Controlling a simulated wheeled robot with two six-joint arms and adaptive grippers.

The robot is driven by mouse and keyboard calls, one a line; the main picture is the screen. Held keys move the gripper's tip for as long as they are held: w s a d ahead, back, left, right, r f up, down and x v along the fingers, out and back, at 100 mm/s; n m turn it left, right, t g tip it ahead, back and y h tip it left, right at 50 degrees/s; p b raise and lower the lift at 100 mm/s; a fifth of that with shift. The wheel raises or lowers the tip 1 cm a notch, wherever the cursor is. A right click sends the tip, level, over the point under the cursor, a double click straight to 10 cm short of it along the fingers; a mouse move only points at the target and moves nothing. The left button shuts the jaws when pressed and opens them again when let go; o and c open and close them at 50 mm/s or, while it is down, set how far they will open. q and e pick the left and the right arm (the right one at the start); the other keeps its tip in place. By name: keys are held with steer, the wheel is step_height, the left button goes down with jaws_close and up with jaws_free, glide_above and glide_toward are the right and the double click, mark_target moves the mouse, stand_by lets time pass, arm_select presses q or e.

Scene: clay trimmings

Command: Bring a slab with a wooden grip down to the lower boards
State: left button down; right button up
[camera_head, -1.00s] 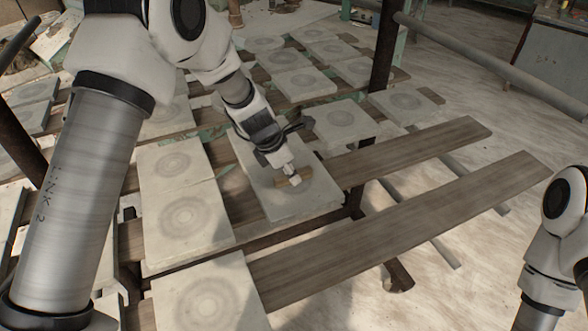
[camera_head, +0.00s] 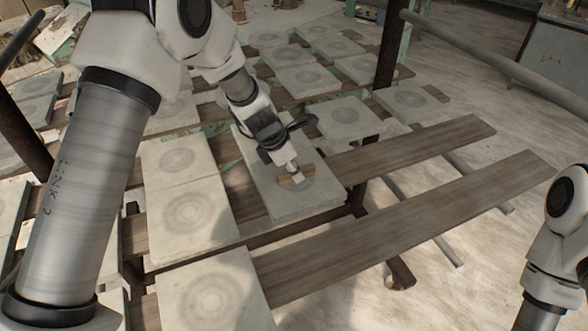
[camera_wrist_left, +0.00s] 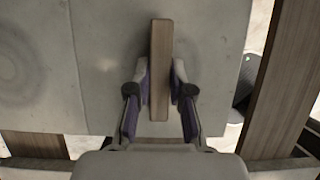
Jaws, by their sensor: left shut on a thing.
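My left gripper (camera_head: 294,175) is shut on the wooden grip (camera_head: 288,181) of a pale square slab (camera_head: 306,207). In the left wrist view the grip (camera_wrist_left: 160,60) is a brown bar between the two fingers of the gripper (camera_wrist_left: 160,95), on top of the grey slab (camera_wrist_left: 110,40). The slab lies flat over the brown boards (camera_head: 410,222), at their left part; I cannot tell whether it rests on them or is just above. Part of the slab's far side is hidden by my left arm. My right gripper is out of view; only part of the right arm shows.
Other slabs with round marks lie close by, such as one on the left (camera_head: 187,215), one at the front (camera_head: 215,292) and one behind (camera_head: 338,117). The boards' right ends are bare. A dark upright post (camera_head: 388,45) stands behind.

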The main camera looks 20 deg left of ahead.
arm_select(q)
steer(key=c, duration=1)
jaws_free()
steer(key=shift+o, duration=0.2)
steer(key=shift+s, duration=0.1)
steer(key=v, duration=0.7)
steer(key=shift+a+r, duration=0.1)
steer(key=shift+r, duration=0.15)
steer(key=shift+f, duration=0.1)
